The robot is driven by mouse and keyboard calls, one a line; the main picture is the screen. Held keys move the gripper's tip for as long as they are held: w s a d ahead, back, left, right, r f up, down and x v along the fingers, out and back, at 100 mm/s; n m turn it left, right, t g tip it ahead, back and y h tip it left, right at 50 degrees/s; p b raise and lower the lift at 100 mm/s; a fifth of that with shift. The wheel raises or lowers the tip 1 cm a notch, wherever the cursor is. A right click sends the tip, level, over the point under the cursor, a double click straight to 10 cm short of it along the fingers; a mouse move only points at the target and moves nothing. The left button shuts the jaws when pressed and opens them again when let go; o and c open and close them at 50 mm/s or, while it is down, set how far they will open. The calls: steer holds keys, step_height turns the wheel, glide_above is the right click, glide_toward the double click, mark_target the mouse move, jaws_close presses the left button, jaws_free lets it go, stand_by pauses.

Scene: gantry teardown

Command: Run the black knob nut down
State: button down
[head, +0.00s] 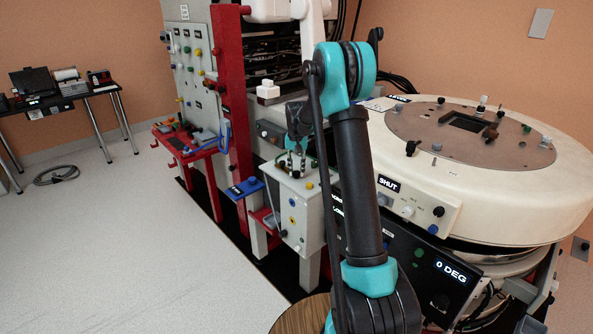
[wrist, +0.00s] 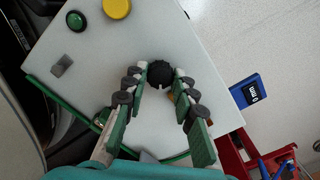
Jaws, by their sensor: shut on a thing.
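The black knob nut (wrist: 160,74) is a round ribbed knob between my fingertips in the wrist view. My gripper (wrist: 160,80) has green-and-grey fingers, shut on the knob from both sides. Below the knob is a pale panel face; the thread and any gap under the knob are hidden. In the head view my gripper (head: 297,137) is over the top of a small pale control box (head: 296,207).
In the head view, a red post (head: 230,110) stands left; floor (head: 120,240) is clear.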

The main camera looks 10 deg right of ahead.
mark_target(297, 171)
steer(key=m, duration=0.5)
steer(key=shift+m, duration=0.3)
steer(key=m, duration=0.5)
steer(key=shift+m, duration=0.3)
steer(key=c, duration=1.2)
jaws_free()
step_height(297, 171, up, 12)
